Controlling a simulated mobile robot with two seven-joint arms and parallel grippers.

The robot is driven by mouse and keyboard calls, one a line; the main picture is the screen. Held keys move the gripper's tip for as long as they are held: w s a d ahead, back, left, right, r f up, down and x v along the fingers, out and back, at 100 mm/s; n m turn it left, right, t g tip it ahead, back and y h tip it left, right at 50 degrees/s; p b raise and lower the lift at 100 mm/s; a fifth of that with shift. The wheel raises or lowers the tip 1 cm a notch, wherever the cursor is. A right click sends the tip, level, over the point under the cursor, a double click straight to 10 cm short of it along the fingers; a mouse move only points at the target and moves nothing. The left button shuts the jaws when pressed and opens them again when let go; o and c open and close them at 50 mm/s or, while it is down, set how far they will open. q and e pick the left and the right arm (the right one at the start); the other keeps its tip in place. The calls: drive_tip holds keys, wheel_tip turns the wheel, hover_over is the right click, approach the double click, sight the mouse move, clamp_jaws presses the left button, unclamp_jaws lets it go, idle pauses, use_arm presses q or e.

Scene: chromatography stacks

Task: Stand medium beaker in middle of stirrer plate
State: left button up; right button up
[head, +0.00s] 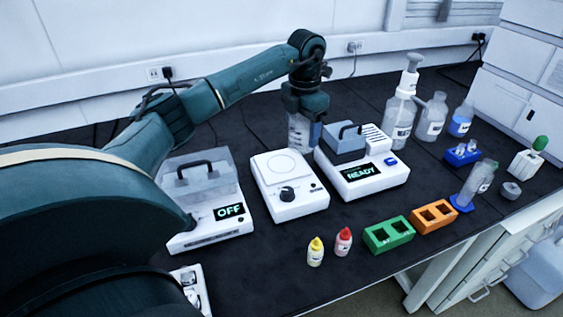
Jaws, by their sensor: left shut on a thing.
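The stirrer plate (265,193) is a white box with a round marked top and a black knob, standing mid-bench. Its top is bare. My left gripper (306,113) points down behind the stirrer's back right corner and is shut on a clear graduated beaker (299,133). The beaker looks upright, and its upper part is hidden by the gripper. Its base shows near the gap between the stirrer and the device reading READY. I cannot tell whether it is raised or touching the bench. My right gripper is not in view.
The READY device (371,179) stands close on the right, a lidded device reading OFF (190,233) on the left. Dropper bottles (316,251), green (389,236) and orange (433,217) racks are in front. Bottles (400,118) stand back right.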

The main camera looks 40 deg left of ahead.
use_arm(q)
drive_tip(key=a+n, duration=0.7)
drive_tip(key=n, duration=0.3)
drive_tip(key=f, duration=0.4)
drive_tip(key=f+p, duration=0.1)
drive_tip(key=f, duration=0.3)
drive_tip(key=shift+d+f, duration=0.2)
drive_tip(key=shift+f, duration=0.4)
drive_tip(key=shift+f, duration=0.15)
drive_tip(key=o, duration=1.1)
